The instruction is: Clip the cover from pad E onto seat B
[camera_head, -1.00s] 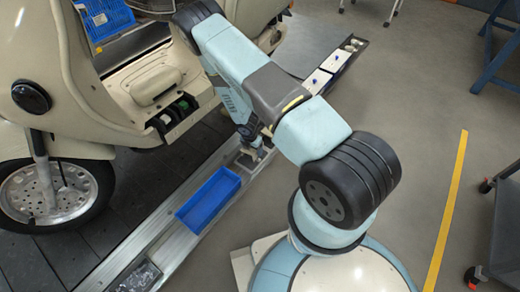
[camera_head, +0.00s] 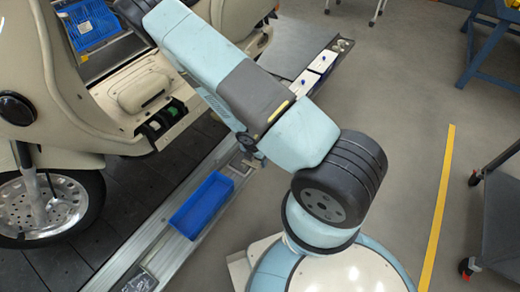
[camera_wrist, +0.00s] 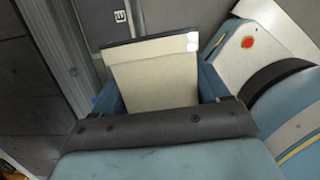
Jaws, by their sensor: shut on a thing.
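The cover (camera_wrist: 155,75) is a cream, flat-faced piece with a dark far edge, filling the middle of the wrist view. My gripper (camera_wrist: 158,88) is shut on it, with a blue finger at each side. Pad E shows by its letter label (camera_wrist: 120,16) on a grey surface beyond the cover, and the cover appears above and apart from it. Two small dark holders (camera_head: 163,121), one with green inside, sit on the cream scooter body; I cannot read which is seat B.
The cream scooter (camera_head: 130,90) stands left on dark slats, with a blue basket (camera_head: 92,24) on it. A blue bin (camera_head: 203,204) lies on the metal side rail (camera_head: 150,245). White pads with blue parts (camera_head: 309,81) lie farther along. Floor at right is open beside a dark cart (camera_head: 500,220).

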